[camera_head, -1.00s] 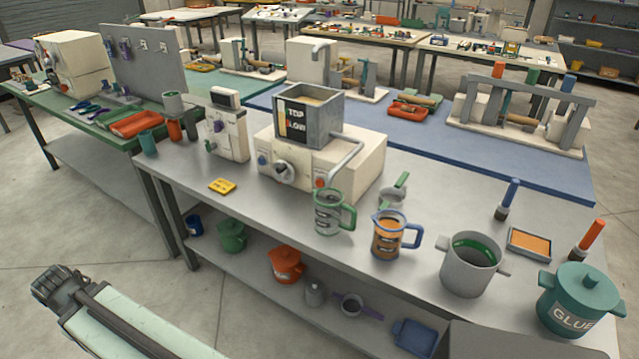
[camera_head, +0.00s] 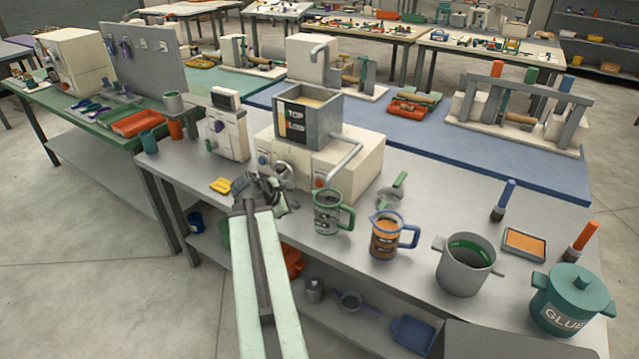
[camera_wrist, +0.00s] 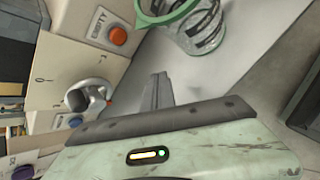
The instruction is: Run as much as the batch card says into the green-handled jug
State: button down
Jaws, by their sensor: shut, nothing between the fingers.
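The green-handled jug (camera_head: 327,212) stands upright on the grey bench below the spout (camera_head: 346,155) of the cream machine (camera_head: 360,172). It is see-through with dark markings and looks empty; the wrist view shows its green rim (camera_wrist: 178,14). My gripper (camera_head: 262,186) is shut and empty, left of the jug, in front of the machine. The wrist view shows its closed fingers (camera_wrist: 158,90) beside the grey knob (camera_wrist: 88,95) and below the orange button (camera_wrist: 117,36) marked "EMPTY".
A grey hopper (camera_head: 320,128) holding pale material sits on the machine. A blue-handled jug (camera_head: 386,238) with orange-brown contents stands right of the green-handled one. Farther right are a grey pot (camera_head: 462,278) and a teal glue pot (camera_head: 545,295). A small cream device (camera_head: 228,135) stands left.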

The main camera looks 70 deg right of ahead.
aim_at(319, 184)
jog(key=shift+s+d+r, duration=0.1)
jog(key=shift+s+d, duration=0.2)
jog(key=shift+s, duration=0.1)
jog(key=shift+s+d, duration=0.35)
jog(key=shift+d, duration=1.05)
jog(key=shift+s+d, duration=0.35)
jog(key=shift+d, duration=1.05)
jog(key=shift+s+d, duration=0.35)
jog(key=shift+d, duration=1.05)
jog(key=shift+d, duration=0.4)
jog(key=shift+s+d, duration=0.15)
jog(key=shift+d, duration=0.25)
jog(key=shift+a, duration=0.1)
dwell(0.7)
jog(key=shift+w+a, duration=0.2)
jog(key=shift+a, duration=0.5)
